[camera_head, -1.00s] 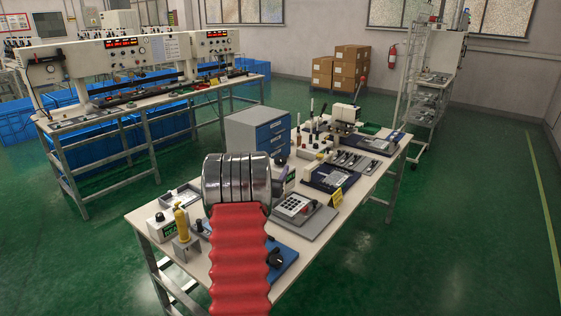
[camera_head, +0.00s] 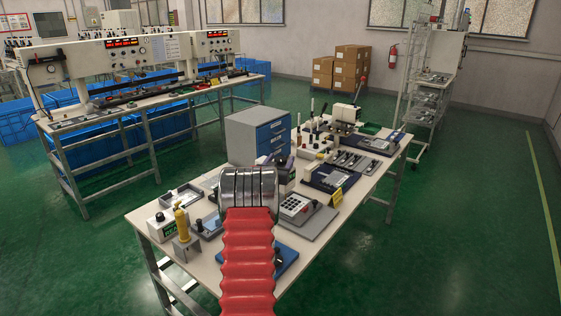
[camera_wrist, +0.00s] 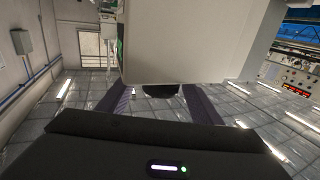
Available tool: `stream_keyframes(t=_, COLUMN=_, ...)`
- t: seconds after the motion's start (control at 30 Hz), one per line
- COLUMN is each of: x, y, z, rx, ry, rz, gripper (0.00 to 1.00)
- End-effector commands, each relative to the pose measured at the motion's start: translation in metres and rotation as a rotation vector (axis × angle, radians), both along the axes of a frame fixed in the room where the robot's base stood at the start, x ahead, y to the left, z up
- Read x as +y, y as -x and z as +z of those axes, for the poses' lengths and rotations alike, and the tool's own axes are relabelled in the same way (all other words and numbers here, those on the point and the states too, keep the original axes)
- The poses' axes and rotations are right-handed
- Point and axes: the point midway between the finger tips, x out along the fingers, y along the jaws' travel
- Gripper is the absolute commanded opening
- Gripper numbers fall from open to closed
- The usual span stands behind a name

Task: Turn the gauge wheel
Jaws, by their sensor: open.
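My gripper (camera_wrist: 161,103) shows in the wrist view as two dark purple fingers, spread apart. A beige box-shaped body (camera_wrist: 185,40) fills the upper middle beyond them. A dark rounded part (camera_wrist: 160,90) sits at its edge, between the fingers and apparently not gripped. It may be the gauge wheel, but I cannot be sure. In the head view my silver wrist and red sleeve hide most of the gripper; only a dark bit of it (camera_head: 281,160) shows above the wrist, over the bench. I cannot make out the wheel there.
Green floor (camera_head: 440,240) is clear to the right.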

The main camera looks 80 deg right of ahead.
Motion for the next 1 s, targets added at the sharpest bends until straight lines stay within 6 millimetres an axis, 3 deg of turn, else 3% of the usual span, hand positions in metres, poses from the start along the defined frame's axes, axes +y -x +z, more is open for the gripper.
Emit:
stream_keyframes(t=0.17, x=0.0001, y=0.0001, z=0.0000, rx=0.000, ry=0.000, rz=0.000, gripper=0.57)
stream_keyframes(t=0.73, x=0.0001, y=0.0005, z=0.0000, rx=0.000, ry=0.000, rz=-0.001, gripper=0.18)
stream_keyframes(t=1.0, x=0.0003, y=-0.0002, z=0.0000, rx=0.001, ry=0.000, rz=0.009, gripper=0.18)
